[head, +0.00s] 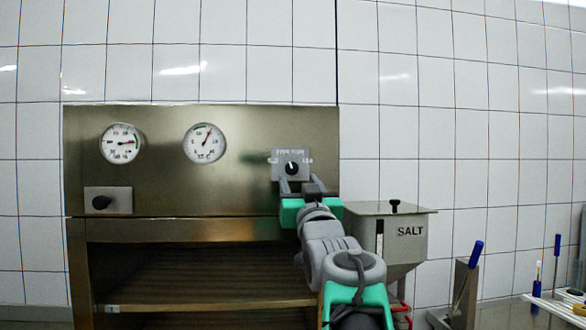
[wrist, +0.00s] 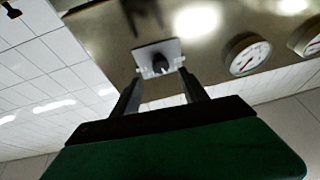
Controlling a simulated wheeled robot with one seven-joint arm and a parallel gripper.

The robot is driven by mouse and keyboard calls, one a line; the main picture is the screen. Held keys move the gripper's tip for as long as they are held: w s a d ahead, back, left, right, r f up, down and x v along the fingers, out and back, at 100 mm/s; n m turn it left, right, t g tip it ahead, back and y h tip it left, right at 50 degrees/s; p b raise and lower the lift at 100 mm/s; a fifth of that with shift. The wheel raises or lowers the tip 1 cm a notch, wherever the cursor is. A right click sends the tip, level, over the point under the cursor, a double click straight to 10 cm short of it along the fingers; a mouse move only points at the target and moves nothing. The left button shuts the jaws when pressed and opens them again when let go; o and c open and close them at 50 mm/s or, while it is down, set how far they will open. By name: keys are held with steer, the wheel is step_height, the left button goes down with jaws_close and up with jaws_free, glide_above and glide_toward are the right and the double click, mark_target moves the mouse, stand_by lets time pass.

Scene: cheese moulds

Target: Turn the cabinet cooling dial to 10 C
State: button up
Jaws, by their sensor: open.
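A black knob (head: 291,168) with a light pointer sits on a small grey plate (head: 305,155) at the right of the steel cabinet front (head: 250,125). The plate's small lettering is too blurred to read surely. The knob also shows in the wrist view (wrist: 160,66), between and beyond my fingertips. My gripper (head: 294,183) is open and empty just in front of and slightly below the knob; contact cannot be told. A second black knob (head: 102,202) sits on a plate at the cabinet's lower left. A round °C gauge (head: 204,143) is at the cabinet's upper middle.
Another round gauge (head: 121,143) is at the left. A steel SALT hopper (head: 408,245) stands close to the right of my arm. A blue-handled tool (head: 468,270) stands in a holder farther right. Open shelves (head: 200,297) lie below the panel.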

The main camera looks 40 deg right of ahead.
mark_target(293, 170)
steer(key=p+x, duration=0.3)
steer(key=x, duration=0.3)
steer(key=shift+w, duration=0.15)
steer(key=shift+w+d, duration=0.15)
steer(key=shift+w, duration=0.1)
steer(key=shift+c, duration=0.2)
jaws_close()
